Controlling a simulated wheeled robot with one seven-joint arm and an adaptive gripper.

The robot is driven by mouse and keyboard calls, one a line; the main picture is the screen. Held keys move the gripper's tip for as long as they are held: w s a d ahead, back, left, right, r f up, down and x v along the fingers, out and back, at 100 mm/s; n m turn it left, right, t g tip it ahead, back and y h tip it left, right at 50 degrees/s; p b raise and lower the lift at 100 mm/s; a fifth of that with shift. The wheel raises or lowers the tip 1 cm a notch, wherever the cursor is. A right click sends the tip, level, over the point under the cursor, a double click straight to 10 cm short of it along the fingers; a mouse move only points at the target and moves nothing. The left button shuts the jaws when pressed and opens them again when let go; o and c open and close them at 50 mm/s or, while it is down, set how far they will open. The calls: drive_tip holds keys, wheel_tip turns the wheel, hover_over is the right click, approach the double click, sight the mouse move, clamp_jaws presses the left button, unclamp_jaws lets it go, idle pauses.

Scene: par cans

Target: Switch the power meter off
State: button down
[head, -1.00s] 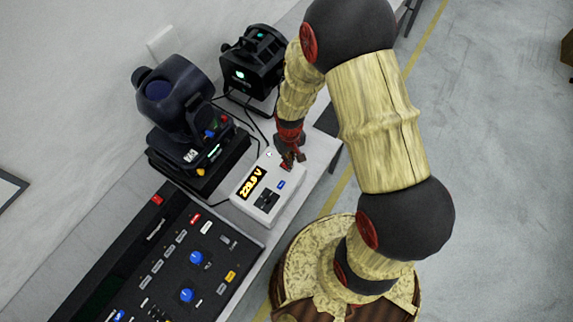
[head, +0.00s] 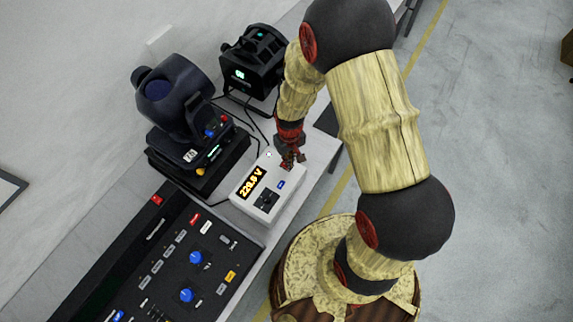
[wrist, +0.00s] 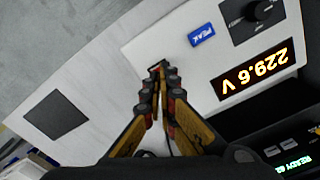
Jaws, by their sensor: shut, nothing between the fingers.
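The power meter (head: 245,205) is a white box on the bench with a lit yellow voltage display (head: 252,184). A blue button marked PEAK (wrist: 201,35) and a black rotary knob (wrist: 262,10) sit on the same face. My gripper (wrist: 158,68) is shut and empty. Its tips are at the meter's far end, beside the PEAK button; I cannot tell whether they touch the face. In the head view my gripper (head: 291,162) hides that end, and no power switch is clearly visible.
A mixing console (head: 170,270) with blue knobs lies in front of the meter. A moving-head lamp (head: 175,100) stands left of it and a black lamp (head: 254,65) behind it. Cables (head: 245,115) run between them. A dark square (wrist: 57,115) shows on the bench.

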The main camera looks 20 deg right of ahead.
drive_tip(key=shift+f+b, duration=0.6)
drive_tip(key=shift+f, duration=0.3)
idle(0.4)
drive_tip(key=shift+r, duration=0.1)
drive_tip(key=shift+r+p, duration=2.5)
drive_tip(key=shift+r, duration=1)
drive_tip(key=shift+f, duration=0.1)
drive_tip(key=s+r+t+b, duration=0.2)
drive_tip(key=s+r+b, duration=0.2)
drive_tip(key=r, duration=0.3)
drive_tip(key=s+r+t+b, duration=0.1)
drive_tip(key=s+r+b, duration=0.4)
drive_tip(key=r, duration=0.3)
drive_tip(key=s+r+m+t+b, duration=0.1)
drive_tip(key=s+r+t+b, duration=0.1)
drive_tip(key=s+r+b, duration=0.3)
wheel_tip(320, 180, up, 3)
drive_tip(key=shift+r+t+b, duration=0.15)
drive_tip(key=shift+t+b, duration=0.15)
drive_tip(key=shift+b, duration=0.35)
